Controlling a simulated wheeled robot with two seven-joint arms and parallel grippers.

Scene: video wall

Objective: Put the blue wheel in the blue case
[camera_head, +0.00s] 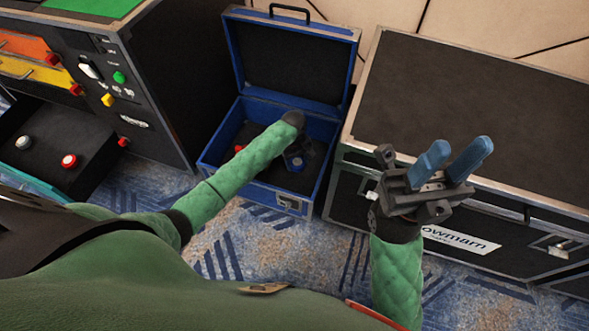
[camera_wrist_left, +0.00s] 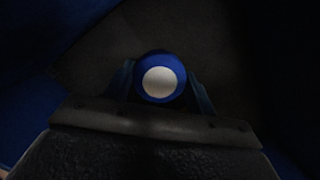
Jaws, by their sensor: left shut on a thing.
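The blue case (camera_head: 318,209) stands open on the floor, with its lid (camera_head: 292,62) raised at the back. My left gripper (camera_head: 297,163) is down inside the case and largely hidden by my wrist. I cannot tell whether the wheel touches the case floor. My right gripper (camera_head: 451,160) has two blue fingers spread apart, is empty, and is above the front edge of the black trunk.
A large black trunk (camera_head: 470,95) stands right of the case. A black control cabinet (camera_head: 150,80) with coloured knobs and an open drawer (camera_head: 60,150) stands at the left. Something red (camera_head: 238,150) lies inside the case. Patterned carpet (camera_head: 250,240) lies in front.

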